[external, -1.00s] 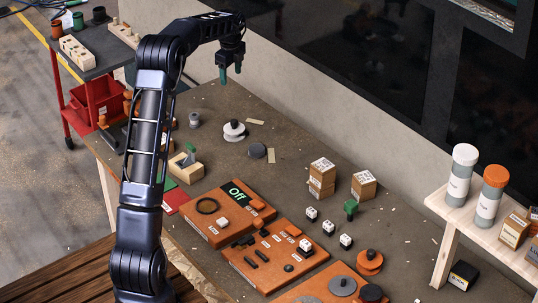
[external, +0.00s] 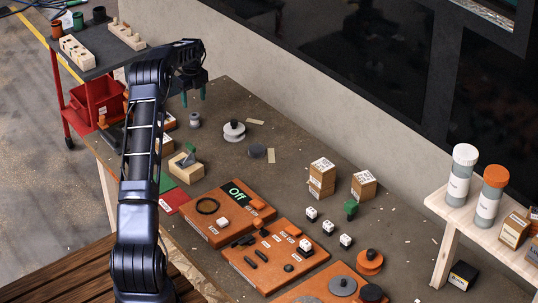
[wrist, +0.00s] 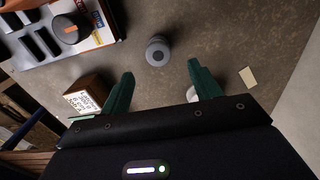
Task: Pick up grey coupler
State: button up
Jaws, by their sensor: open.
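The grey coupler (external: 195,120) is a small, round, stepped grey piece standing on the brown worktable, near its far left part in the external view. In the wrist view the coupler (wrist: 157,50) stands beyond the fingertips, roughly midway between them. My gripper (external: 194,97) is above the table, just over the coupler in the picture. Its two green fingers are spread wide with nothing between them, as the wrist view also shows (wrist: 160,76). The coupler is not touched and is fully visible in the wrist view.
A white spool-like piece (external: 234,131) and a dark grey disc (external: 257,151) lie to the right of the coupler. A wooden block with a grey part (external: 185,167) sits nearer. In the wrist view, a labelled box (wrist: 88,97) is by the left finger. Bare table surrounds the coupler.

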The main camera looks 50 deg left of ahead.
aim_at(194, 115)
notch_tip(194, 115, down, 9)
jog(key=shift+s+r, duration=0.15)
jog(key=shift+r, duration=0.05)
jog(key=c, duration=1.1)
